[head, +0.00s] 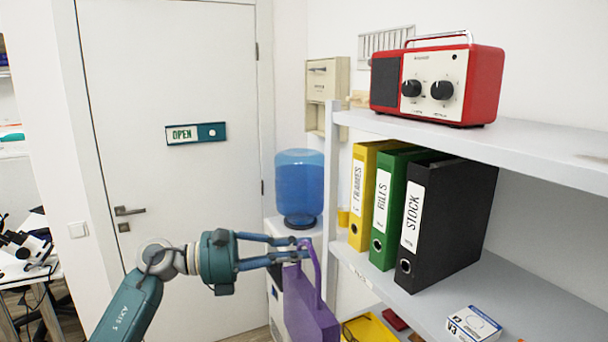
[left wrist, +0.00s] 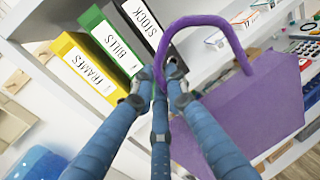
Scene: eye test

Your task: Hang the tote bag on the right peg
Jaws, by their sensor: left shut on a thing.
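The purple tote bag (head: 308,310) hangs from my left gripper (head: 298,250) in front of the shelf's left end. In the left wrist view the fingertips (left wrist: 162,80) are shut on the looped handle of the bag (left wrist: 245,110), near one end of the loop. The bag's body spreads to the right in that view. No peg can be made out in either view. My right gripper is not in view.
A white shelf (head: 560,155) holds a red radio (head: 482,85); yellow, green and black binders (head: 455,220) stand below it, close to the gripper. A blue water bottle (head: 300,185) is behind the gripper. A white door (head: 175,75) with an OPEN sign (head: 195,133) stands left.

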